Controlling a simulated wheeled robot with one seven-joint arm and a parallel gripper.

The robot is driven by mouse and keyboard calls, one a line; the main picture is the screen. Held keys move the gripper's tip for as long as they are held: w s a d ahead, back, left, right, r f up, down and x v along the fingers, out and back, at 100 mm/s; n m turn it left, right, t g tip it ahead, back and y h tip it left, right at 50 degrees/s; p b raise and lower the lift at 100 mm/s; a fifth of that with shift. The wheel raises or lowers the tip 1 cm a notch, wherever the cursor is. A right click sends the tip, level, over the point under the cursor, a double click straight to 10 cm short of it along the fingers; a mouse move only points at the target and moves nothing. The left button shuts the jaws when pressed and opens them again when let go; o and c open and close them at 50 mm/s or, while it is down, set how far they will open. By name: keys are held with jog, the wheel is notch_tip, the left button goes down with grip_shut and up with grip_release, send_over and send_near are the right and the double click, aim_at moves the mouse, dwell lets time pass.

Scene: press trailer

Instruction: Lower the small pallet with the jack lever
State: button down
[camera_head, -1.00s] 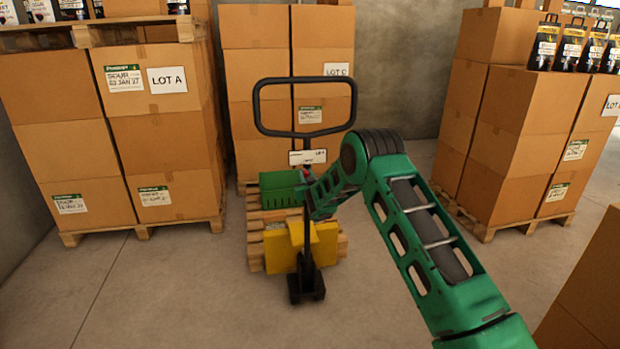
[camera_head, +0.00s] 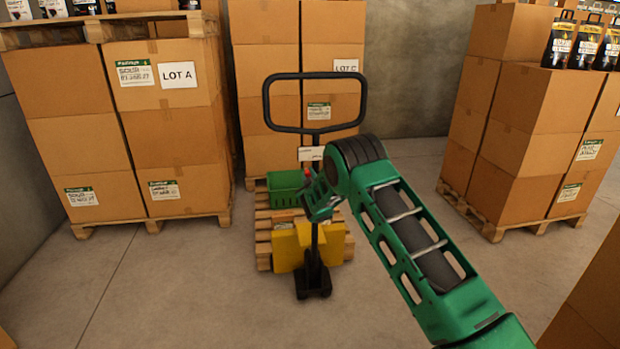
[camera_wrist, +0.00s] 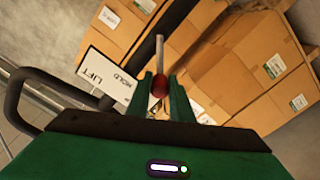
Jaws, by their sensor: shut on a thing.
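The pallet jack, with its black loop handle (camera_head: 270,100) and yellow body (camera_head: 283,253), stands upright in the middle of the head view. Its small pallet (camera_head: 263,225) sits behind the yellow body and carries a green crate (camera_head: 287,183). The gap under the pallet is too small to judge. My gripper (camera_head: 308,174) is at the handle's post, just below a white label (camera_head: 311,153). In the wrist view, my gripper (camera_wrist: 160,90) is shut on the red knob of the jack lever (camera_wrist: 159,55). The label, reading LIFT and HOLD, is partly hidden.
Stacked boxes marked LOT A (camera_head: 160,105) stand on a pallet at the left. LOT C boxes (camera_head: 268,55) stand close behind the jack. More boxes (camera_head: 520,140) stand at the right, and another box edge (camera_head: 590,290) is near front right.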

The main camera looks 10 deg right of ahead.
jog(key=shift+a+f, duration=0.15)
jog(key=c, duration=1.6)
grip_release()
jog(key=shift+o, duration=0.2)
jog(key=s, duration=1)
jog(key=shift+s, duration=0.35)
